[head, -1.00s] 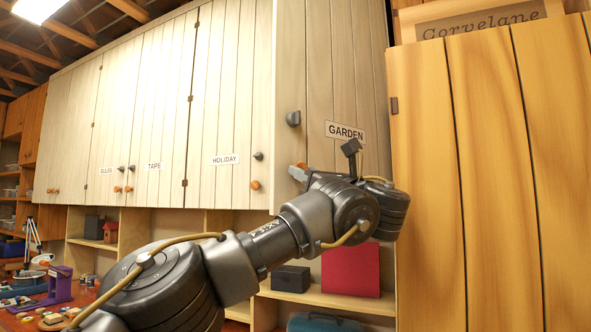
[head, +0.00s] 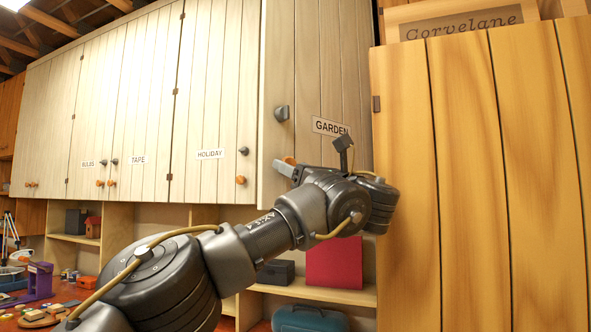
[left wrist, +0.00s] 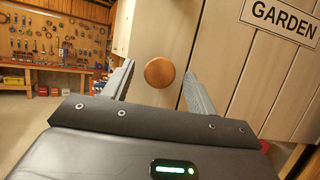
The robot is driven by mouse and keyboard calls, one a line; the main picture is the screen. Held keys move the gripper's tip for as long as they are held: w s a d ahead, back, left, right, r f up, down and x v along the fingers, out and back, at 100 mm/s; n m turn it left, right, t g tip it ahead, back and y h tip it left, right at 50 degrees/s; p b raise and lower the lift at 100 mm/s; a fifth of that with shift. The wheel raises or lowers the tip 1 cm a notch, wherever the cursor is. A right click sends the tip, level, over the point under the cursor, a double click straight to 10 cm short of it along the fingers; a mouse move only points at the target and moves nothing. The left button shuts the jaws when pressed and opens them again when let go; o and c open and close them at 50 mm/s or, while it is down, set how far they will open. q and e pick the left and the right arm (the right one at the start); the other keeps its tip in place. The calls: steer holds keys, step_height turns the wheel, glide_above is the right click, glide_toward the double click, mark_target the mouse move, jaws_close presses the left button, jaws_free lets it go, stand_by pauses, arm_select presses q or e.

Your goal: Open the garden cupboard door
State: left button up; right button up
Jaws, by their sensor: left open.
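The garden cupboard door (head: 341,68) is pale grey wood, with a GARDEN label (head: 330,127) that also shows in the left wrist view (left wrist: 282,16). A dark grey knob (head: 282,113) sits near its left edge. Below it is a round orange-brown wooden knob (head: 290,160), partly hidden by my gripper. My left gripper (head: 285,169) is at that lower knob. In the left wrist view the wooden knob (left wrist: 159,72) appears between the two open fingers (left wrist: 158,69), with gaps on both sides. I cannot tell whether the door is slightly ajar. My right gripper is out of view.
A yellow wooden cupboard (head: 467,180) stands close on the right. The HOLIDAY door (head: 212,100) adjoins on the left. Below are shelves with a red box (head: 334,262) and a teal case (head: 308,319). A workbench and open floor (left wrist: 30,120) lie farther off.

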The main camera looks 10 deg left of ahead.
arm_select(q)
steer(key=shift+f, duration=0.1)
steer(key=b+v, duration=0.4)
steer(key=v, duration=0.6)
steer(key=shift+s+d+b, duration=0.3)
steer(key=shift+f, duration=0.1)
